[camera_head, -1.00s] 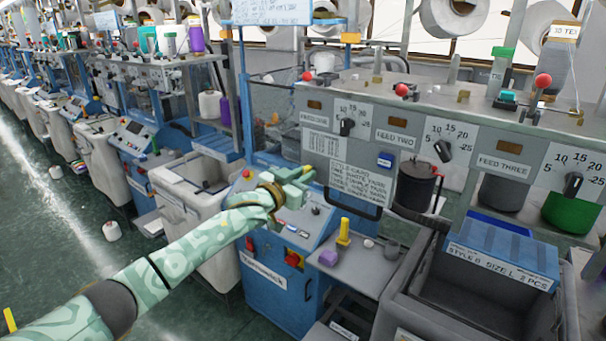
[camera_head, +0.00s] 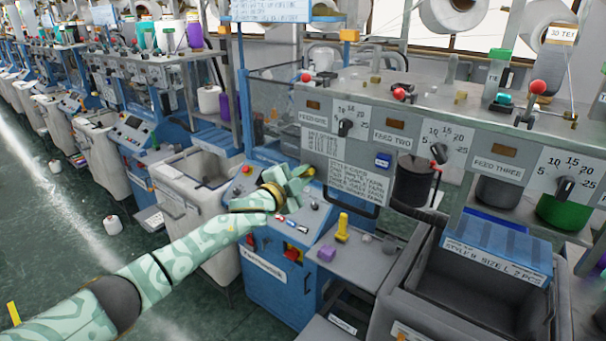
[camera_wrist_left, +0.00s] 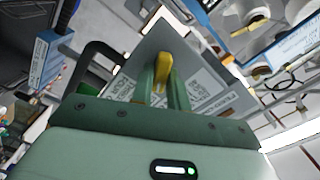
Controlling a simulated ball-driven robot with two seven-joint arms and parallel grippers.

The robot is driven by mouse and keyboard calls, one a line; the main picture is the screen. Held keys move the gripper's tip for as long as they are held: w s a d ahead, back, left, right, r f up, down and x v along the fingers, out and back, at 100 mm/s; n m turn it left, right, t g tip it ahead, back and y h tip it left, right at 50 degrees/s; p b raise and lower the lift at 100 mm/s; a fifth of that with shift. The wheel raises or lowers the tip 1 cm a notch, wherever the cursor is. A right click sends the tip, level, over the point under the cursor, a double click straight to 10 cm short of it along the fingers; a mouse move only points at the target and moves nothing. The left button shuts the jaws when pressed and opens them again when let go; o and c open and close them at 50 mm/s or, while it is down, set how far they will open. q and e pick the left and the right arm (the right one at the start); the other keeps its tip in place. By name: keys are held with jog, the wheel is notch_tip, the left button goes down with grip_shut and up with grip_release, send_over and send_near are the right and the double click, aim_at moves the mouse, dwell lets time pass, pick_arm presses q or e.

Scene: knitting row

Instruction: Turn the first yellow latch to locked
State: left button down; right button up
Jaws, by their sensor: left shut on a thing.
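The yellow latch (camera_wrist_left: 162,70) shows in the left wrist view between the two green fingers of my left gripper (camera_wrist_left: 160,88). The fingers are shut on it, in front of a grey panel (camera_wrist_left: 203,90) with printed cards. In the head view my left gripper (camera_head: 298,180) is at the left end of the grey feed panel, and a bit of the yellow latch (camera_head: 309,171) shows at its tips. The fingers hide most of the latch, and I cannot tell its exact angle. My right gripper is not in view.
A black bar handle (camera_head: 352,206) runs below the panel. A grey shelf (camera_head: 365,268) carries a yellow upright piece (camera_head: 342,227) and a purple block (camera_head: 327,254). A dark grey bin (camera_head: 470,318) stands at right. A white bin (camera_head: 195,178) stands left of the gripper.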

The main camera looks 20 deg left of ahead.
pick_arm(q)
jog(key=m, duration=0.5)
jog(key=shift+f+m, duration=0.25)
jog(key=shift+m, duration=0.05)
dwell(0.4)
jog(key=c, duration=1.4)
grip_release()
jog(key=shift+s, duration=0.1)
jog(key=shift+r, duration=0.1)
jog(key=shift+s+a, duration=0.2)
jog(key=shift+s, duration=0.2)
jog(key=b+v, duration=0.1)
jog(key=v, duration=1.4)
jog(key=shift+s+b, duration=0.25)
jog(key=shift+b, duration=0.15)
